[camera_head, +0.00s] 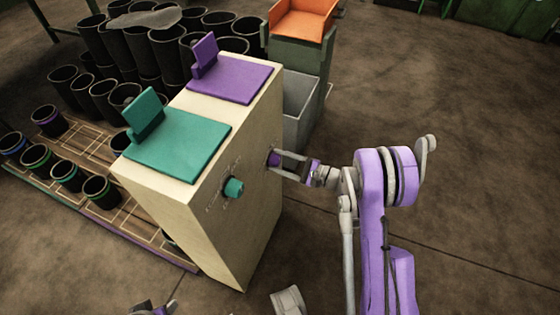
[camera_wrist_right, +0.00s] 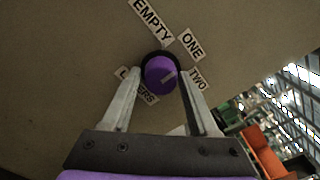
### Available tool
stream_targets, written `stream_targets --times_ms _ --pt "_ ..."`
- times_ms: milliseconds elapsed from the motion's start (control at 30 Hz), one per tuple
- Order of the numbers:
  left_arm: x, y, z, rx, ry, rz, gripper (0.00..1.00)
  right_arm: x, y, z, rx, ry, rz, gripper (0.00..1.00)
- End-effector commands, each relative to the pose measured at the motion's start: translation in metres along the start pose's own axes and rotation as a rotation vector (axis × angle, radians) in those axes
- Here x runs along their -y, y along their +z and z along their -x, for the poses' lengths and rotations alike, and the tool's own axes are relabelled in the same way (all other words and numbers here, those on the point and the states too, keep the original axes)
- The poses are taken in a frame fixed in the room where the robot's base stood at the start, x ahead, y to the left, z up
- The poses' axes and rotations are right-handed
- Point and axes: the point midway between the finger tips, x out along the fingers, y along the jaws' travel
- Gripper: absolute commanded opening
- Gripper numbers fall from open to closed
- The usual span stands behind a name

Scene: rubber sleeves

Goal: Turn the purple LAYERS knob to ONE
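The purple LAYERS knob (camera_wrist_right: 160,73) sits on the side of a cream cabinet (camera_head: 262,185); it also shows in the head view (camera_head: 274,158). Labels EMPTY, ONE and TWO are arranged around it, and LAYERS is partly hidden by my left-hand finger. Its pale pointer mark slants up and right, toward the TWO side; its exact setting is hard to tell. My right gripper (camera_wrist_right: 159,82) has its fingers apart, one on each side of the knob; firm contact is not visible. My left gripper (camera_head: 154,309) is barely in view at the bottom edge.
A teal knob (camera_head: 234,187) sits on the same face, nearer me. Teal (camera_head: 178,142) and purple (camera_head: 228,79) lids top the cabinet. Black sleeves stand behind and left. A grey bin (camera_head: 300,98) and an orange tray (camera_head: 303,20) are beyond. Floor on the right is clear.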

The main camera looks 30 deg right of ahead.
Motion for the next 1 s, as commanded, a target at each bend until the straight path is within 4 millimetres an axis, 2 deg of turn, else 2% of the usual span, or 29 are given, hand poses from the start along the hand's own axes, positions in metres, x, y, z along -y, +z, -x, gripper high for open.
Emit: stream_targets --times_ms 33,100,467,567,900,1000 --pt "0.000 0.000 0.000 0.000 0.000 0.000 0.50 0.000 0.000 0.000 0.000 0.000 0.000 0.71" --pt "0.000 0.000 0.000 0.000 0.000 0.000 0.50 0.000 0.000 0.000 0.001 -0.001 -0.001 0.81" --pt "0.000 0.000 0.001 0.000 0.000 0.000 0.50 0.001 0.000 0.005 0.000 -0.003 -0.001 0.81" --pt "0.000 -0.001 0.003 -0.001 0.000 0.000 0.50 0.002 0.000 0.019 0.000 -0.003 -0.001 0.81" --pt "0.000 -0.003 0.012 -0.003 0.000 0.000 0.50 0.001 0.001 0.086 -0.001 -0.004 0.000 0.81" --pt "0.000 -0.003 0.013 -0.003 0.000 0.000 0.50 0.001 0.000 0.098 0.000 -0.003 -0.001 0.81"
